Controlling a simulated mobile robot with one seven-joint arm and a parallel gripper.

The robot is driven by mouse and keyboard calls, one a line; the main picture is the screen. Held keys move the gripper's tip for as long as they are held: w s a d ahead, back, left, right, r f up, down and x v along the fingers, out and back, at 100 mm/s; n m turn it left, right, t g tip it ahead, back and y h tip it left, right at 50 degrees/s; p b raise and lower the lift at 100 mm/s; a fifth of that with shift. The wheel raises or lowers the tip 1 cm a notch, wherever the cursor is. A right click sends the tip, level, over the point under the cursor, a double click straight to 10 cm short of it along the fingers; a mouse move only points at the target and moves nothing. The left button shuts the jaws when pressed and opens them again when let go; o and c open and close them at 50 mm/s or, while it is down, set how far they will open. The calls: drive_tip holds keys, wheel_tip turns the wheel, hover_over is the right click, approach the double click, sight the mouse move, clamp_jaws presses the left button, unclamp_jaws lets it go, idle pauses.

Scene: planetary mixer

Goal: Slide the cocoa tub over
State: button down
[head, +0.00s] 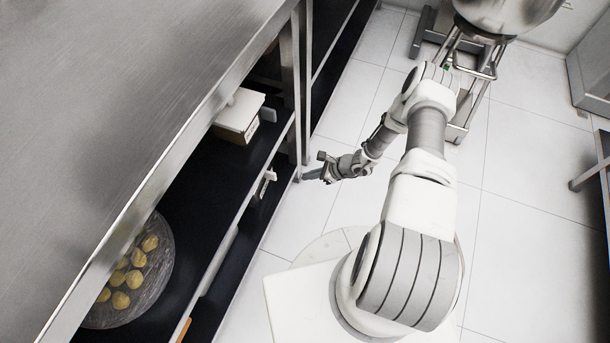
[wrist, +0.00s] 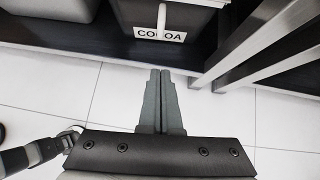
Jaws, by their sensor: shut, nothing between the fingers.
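The cocoa tub (wrist: 196,22) is at the top of the wrist view, a dark front with a white COCOA label and a pale upright bar across the middle of the label. Its upper part is cut off by the frame. My gripper (wrist: 160,72) has its two grey fingers together, empty, just short of the tub's front and below the label; I cannot tell whether they touch it. In the head view my gripper (head: 306,175) is low beside the shelf unit, near a white label on the lower shelf that seems to be the cocoa tub's (head: 264,185); the upper shelf hides most of it.
A pale bin (wrist: 55,8) stands left of the tub. Metal legs (wrist: 245,50) rise close on the right. A white-lidded box (head: 240,112) and a glass bowl of round pieces (head: 140,275) sit on the shelf above. Tiled floor (head: 515,140) is open to the right.

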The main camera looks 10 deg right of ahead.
drive_tip(key=w+a+f+b, duration=0.4)
drive_tip(key=a+f, duration=0.1)
drive_tip(key=a, duration=0.3)
drive_tip(key=shift+w, duration=0.3)
